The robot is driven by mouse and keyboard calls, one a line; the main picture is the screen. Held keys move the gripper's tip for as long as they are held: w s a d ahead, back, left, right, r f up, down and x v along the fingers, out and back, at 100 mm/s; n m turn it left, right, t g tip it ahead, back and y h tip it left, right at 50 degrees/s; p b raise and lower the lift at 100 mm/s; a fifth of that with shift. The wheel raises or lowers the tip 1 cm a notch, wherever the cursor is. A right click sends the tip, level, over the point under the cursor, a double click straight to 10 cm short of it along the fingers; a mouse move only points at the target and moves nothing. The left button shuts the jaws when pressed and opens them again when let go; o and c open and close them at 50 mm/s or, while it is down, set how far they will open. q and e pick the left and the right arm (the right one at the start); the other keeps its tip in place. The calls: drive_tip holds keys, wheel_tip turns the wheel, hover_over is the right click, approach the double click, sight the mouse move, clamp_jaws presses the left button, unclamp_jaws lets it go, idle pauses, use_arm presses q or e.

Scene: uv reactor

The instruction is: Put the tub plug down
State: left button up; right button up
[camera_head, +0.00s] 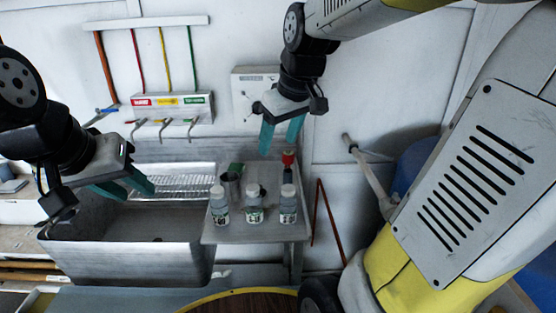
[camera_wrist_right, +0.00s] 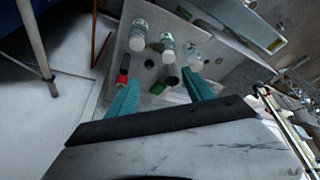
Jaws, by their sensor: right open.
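My right gripper (camera_head: 279,147) hangs open and empty above the back of the small metal side table (camera_head: 255,235). In the right wrist view its two teal fingers (camera_wrist_right: 160,77) are spread, with nothing between them. A small dark round spot (camera_wrist_right: 149,64) on the tabletop may be the tub plug or a hole; I cannot tell which. My left gripper (camera_head: 139,194) is over the metal tub (camera_head: 130,260), its fingers apart and nothing seen between them. A dark spot (camera_head: 157,239) shows on the tub floor, too small to identify.
Several clear bottles (camera_head: 254,207) stand along the table's front. Taps (camera_head: 165,125) jut from the wall above the tub. A grey pipe (camera_head: 370,178) stands at right.

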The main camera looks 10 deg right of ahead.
drive_tip(key=s+m+t, duration=0.2)
drive_tip(key=s+m, duration=0.2)
drive_tip(key=s, duration=0.7)
drive_tip(key=shift+a+f+m+y, duration=0.2)
drive_tip(key=shift+f+m+y, duration=0.1)
drive_tip(key=shift+f+y, duration=0.1)
